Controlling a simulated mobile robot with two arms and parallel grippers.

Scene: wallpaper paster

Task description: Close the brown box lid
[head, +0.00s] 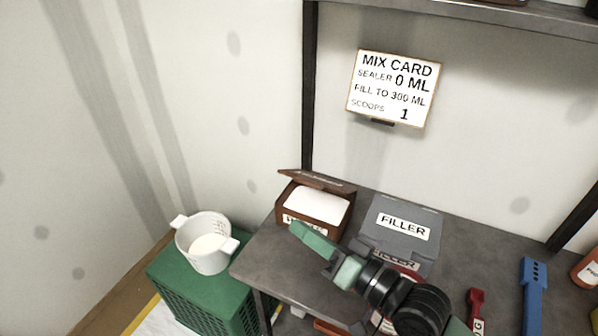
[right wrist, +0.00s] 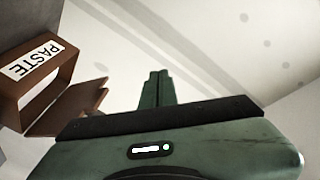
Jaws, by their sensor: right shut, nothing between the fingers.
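The brown box (head: 289,222) stands at the left end of the grey table, with white contents showing inside. Its brown lid (head: 318,181) is open, raised along the back edge. In the right wrist view the box (right wrist: 12,98) is at the left, with a PASTE label on it, and the lid (right wrist: 68,108) sticks out towards my fingers. My right gripper (head: 301,232) is shut and empty. In the head view its green fingertips overlap the box's front and hide part of its label. In the right wrist view the fingertips (right wrist: 157,76) are apart from the lid. My left gripper is out of view.
A grey FILLER box (head: 405,218) stands right of the brown box. A white bucket (head: 203,254) sits on a green crate (head: 170,292) at the left. A red tool (head: 476,303) and a blue tool (head: 533,290) are at the right. A dark post (head: 308,90) rises behind.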

